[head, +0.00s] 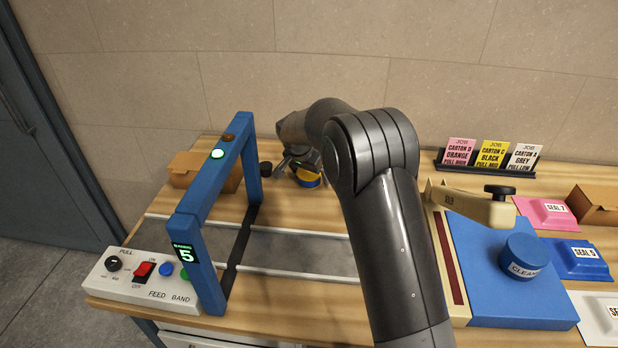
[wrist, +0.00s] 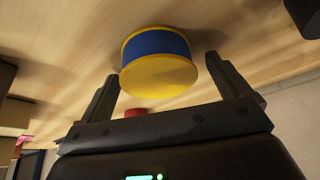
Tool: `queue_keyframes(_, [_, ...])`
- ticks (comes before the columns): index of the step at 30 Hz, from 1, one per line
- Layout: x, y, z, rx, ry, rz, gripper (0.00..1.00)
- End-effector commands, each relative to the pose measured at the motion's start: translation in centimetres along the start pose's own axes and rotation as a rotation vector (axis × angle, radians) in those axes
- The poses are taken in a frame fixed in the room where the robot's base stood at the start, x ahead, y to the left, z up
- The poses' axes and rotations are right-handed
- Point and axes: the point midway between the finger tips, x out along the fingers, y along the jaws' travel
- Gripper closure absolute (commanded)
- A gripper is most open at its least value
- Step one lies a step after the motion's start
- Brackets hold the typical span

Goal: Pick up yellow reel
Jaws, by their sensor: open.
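The yellow reel (wrist: 160,80) has yellow end discs and a blue band around its middle. In the wrist view it sits on the wooden surface, between the tips of my open gripper (wrist: 161,68), with a visible gap to each finger. In the head view the reel (head: 309,180) is on the bench behind the feed band, partly hidden by my arm. My gripper (head: 297,160) is beside it there, mostly hidden. Whether the fingers touch the reel cannot be made out.
A blue frame (head: 192,220) stands over the grey feed band (head: 310,252) at left. A cardboard box (head: 185,168) and a dark round object (head: 266,169) are near my gripper. A small red object (wrist: 135,112) shows past the reel. A blue press pad (head: 490,290) is at right.

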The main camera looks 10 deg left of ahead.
Motion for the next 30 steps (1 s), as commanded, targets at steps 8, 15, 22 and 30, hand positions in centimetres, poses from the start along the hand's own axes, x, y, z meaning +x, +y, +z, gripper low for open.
queue_keyframes(8, [-0.03,0.01,0.02,0.0,0.0,0.0,0.24])
queue_keyframes(15, [-0.04,0.01,0.02,0.0,0.0,0.0,0.44])
queue_keyframes(22, [-0.07,0.0,0.0,0.0,0.0,0.0,0.58])
queue_keyframes(30, [-0.4,-0.02,-0.15,0.0,0.001,-0.001,0.58])
